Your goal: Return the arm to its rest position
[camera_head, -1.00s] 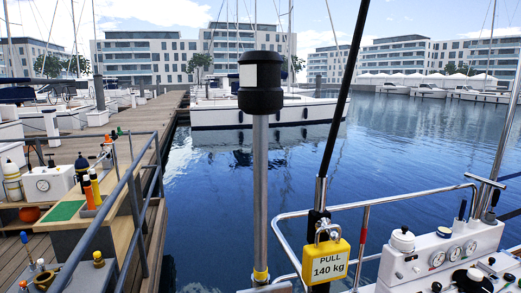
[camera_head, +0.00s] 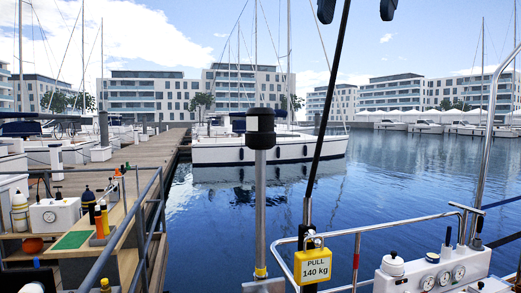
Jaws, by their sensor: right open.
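My right gripper (camera_head: 357,8) shows only as two dark fingertips at the top edge, right of centre. They are wide apart with nothing but sky and the upper end of a thin black pole between or near them. The rest of that gripper and its arm are out of the picture. My left gripper is not in view.
A grey post with a black cap (camera_head: 260,127) stands in the middle. Right of it, a yellow "PULL 140 kg" padlock (camera_head: 312,266) hangs by the black pole (camera_head: 330,110). A white gauge console (camera_head: 430,272) and steel rail stand right. A workbench (camera_head: 115,225) with bottles stands left.

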